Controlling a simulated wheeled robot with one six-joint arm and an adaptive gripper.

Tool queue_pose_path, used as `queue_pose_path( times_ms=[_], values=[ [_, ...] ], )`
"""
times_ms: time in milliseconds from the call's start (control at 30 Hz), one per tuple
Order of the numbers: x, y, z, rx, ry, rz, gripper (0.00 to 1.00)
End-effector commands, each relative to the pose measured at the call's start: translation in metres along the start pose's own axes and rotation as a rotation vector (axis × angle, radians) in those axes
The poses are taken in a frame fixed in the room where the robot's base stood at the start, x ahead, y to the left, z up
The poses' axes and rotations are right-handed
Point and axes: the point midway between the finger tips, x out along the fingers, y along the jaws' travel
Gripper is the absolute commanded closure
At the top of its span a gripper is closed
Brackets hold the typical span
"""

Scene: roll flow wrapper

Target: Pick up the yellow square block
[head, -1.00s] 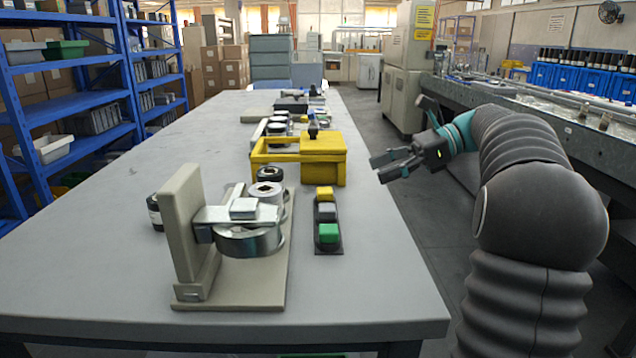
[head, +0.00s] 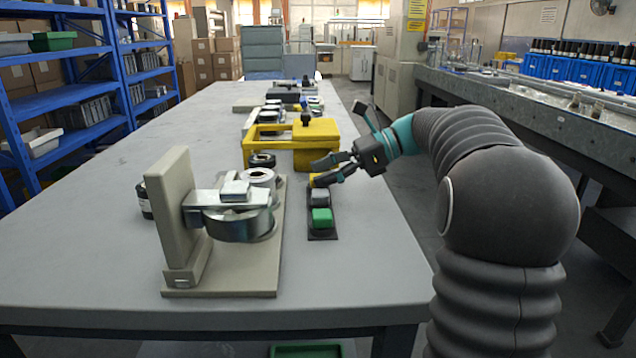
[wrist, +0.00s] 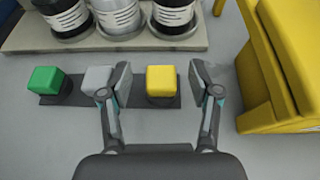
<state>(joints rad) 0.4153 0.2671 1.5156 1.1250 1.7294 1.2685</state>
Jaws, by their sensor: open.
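The yellow square block (wrist: 161,81) sits on the far end of a dark strip (wrist: 140,101) on the table, in line with a grey block (wrist: 97,78) and a green block (wrist: 45,80). In the wrist view my open gripper (wrist: 161,88) has one finger on each side of the yellow block, with gaps showing on both sides. The left finger overlaps part of the grey block. In the head view my gripper (head: 325,172) is over the far end of the strip, and its fingers largely hide the yellow block (head: 313,181).
A beige stand with a metal clamp (head: 172,220) is to the left. The grey table (head: 90,220) is clear at front left and along the right edge.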

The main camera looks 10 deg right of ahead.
Motion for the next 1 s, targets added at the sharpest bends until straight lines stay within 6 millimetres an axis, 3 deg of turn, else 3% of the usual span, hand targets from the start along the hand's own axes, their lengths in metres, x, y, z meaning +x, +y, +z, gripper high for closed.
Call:
queue_pose_path(
  times_ms=[167,400,467,600,633,1000],
  values=[
    [0.023,-0.001,-0.001,0.0,0.0,0.001,0.38],
    [0.026,-0.001,0.0,0.001,0.0,0.0,0.38],
    [0.025,-0.001,0.0,0.001,0.0,0.0,0.5],
    [0.025,-0.001,0.0,0.001,0.0,0.0,0.85],
    [0.025,-0.001,0.0,0.001,0.0,0.0,0.88],
    [0.025,-0.001,0.001,0.0,0.0,0.0,0.88]
  ],
)
